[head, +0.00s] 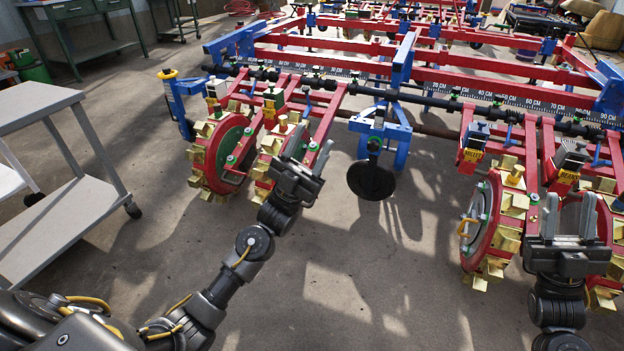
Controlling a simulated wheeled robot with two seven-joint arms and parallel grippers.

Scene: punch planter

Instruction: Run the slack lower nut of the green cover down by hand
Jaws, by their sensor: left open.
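The green cover (226,152) is the round face of the leftmost red wheel with brass-coloured cups. Small nut-like fittings show on it, one near its lower part (231,160); whether that nut is slack cannot be told at this size. My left gripper (309,153) is open, its two fingers apart and pointing up and away. It is to the right of the green cover, in front of the second wheel (266,165), and seems apart from the cover. My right gripper (568,217) is open in front of the right-hand wheels, with nothing seen between its fingers.
A red and blue planter frame (447,78) with a centimetre scale spans the back. A black disc (371,181) on a blue bracket hangs between the wheel pairs. A grey cart (75,215) stands at left. The concrete floor in the middle is clear.

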